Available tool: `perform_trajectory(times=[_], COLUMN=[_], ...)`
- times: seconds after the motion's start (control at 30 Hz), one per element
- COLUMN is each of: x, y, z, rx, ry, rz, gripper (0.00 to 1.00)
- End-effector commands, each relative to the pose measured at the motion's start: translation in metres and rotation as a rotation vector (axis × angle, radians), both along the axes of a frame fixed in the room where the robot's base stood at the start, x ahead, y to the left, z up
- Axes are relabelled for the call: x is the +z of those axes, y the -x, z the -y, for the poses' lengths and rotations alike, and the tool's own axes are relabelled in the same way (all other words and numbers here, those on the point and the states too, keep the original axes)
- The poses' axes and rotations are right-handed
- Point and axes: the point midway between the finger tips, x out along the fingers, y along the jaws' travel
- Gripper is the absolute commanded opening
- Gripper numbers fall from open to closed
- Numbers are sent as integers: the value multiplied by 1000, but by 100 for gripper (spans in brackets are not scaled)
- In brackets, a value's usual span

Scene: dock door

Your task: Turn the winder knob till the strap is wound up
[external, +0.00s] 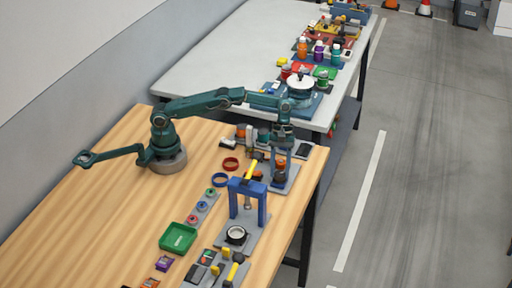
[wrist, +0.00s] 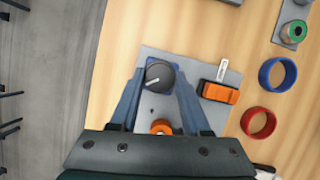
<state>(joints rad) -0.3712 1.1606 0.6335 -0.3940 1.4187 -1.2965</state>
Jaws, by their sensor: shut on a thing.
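The winder knob (wrist: 160,75) is a dark round knob with a white pointer line, on a grey base plate (wrist: 150,55). The pointer slants to the lower left in the wrist view. My gripper (wrist: 160,78) reaches down with one finger on each side of the knob and is shut on it. An orange block (wrist: 218,93) with a black band sits on the plate right of the knob. A pale strip (wrist: 222,70), perhaps the strap, sticks out of it. An orange round part (wrist: 161,127) shows between the fingers, partly hidden by my gripper. In the external view my gripper (external: 279,178) is low over the plate.
A blue ring (wrist: 277,74) and a red ring (wrist: 258,122) lie right of the plate. A blue frame (external: 248,190) with a yellow handle stands in front of it in the external view. A green tray (external: 165,238) is farther forward. The table's edge is close by.

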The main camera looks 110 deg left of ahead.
Motion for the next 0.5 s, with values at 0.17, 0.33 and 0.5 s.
perform_trajectory(times=[0.17,0.33,0.5], x=[1,1,1], y=[0,0,0], z=[0,0,0], rx=[-34,-38,-37], ry=[0,1,0], rz=[5,4,3], gripper=[0,0,51])
